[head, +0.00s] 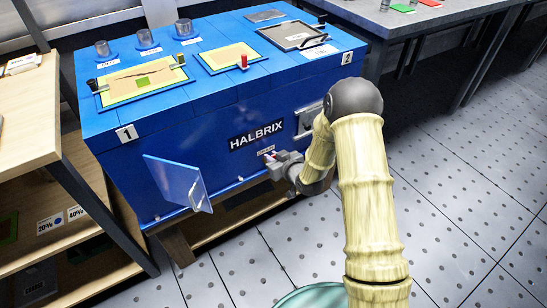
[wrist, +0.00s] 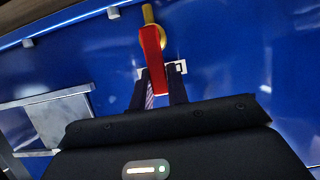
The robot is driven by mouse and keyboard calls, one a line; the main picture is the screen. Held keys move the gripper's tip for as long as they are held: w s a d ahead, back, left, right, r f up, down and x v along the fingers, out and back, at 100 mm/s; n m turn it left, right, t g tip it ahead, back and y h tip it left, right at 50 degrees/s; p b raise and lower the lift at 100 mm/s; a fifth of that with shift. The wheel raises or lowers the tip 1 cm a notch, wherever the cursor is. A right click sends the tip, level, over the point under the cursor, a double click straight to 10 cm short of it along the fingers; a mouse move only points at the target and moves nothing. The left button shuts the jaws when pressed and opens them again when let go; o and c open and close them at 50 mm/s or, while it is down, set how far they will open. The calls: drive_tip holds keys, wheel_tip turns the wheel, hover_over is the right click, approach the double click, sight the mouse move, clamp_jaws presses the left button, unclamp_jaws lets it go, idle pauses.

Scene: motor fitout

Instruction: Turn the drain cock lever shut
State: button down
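The drain cock has a red lever (wrist: 152,48) on a brass-coloured body (wrist: 149,14), seen in the wrist view against the blue front of the machine. The lever points from the brass body toward my gripper. My gripper (wrist: 162,72) has its two dark fingers spread around the lever's free end, one on each side. A narrow striped gap shows beside the left finger, so a firm grip is not visible. In the head view my gripper (head: 271,156) is at the machine's front, below the HALBRIX label, and mostly hides the cock.
The blue machine (head: 215,115) carries trays and cups on top. A clear hinged flap (head: 176,180) sticks out from its front at left. A metal latch plate (head: 308,118) is right of the label; a shelf (head: 28,105) stands left. Floor at right is clear.

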drive_tip(key=shift+d, duration=0.1)
drive_tip(key=m+p, duration=0.1)
drive_tip(key=w+d+m+y+p, duration=0.1)
drive_tip(key=p, duration=0.1)
drive_tip(key=shift+d+m+g+y, duration=0.2)
drive_tip(key=shift+m+g+y, duration=0.1)
drive_tip(key=shift+g, duration=0.1)
wheel_tip(320, 180, down, 5)
drive_tip(key=w+d+m+y+b, duration=0.1)
drive_tip(key=d+m+y+b, duration=0.1)
drive_tip(key=m+y, duration=0.4)
drive_tip(key=shift+w+d+m+b, duration=0.4)
drive_tip(key=shift+m+b, duration=0.2)
drive_tip(key=shift+m, duration=1.9)
drive_tip(key=shift+f, duration=0.1)
drive_tip(key=c, duration=1.4)
unclamp_jaws()
drive_tip(key=shift+o, duration=0.2)
drive_tip(key=shift+a+g, duration=0.1)
drive_tip(key=shift+g, duration=0.2)
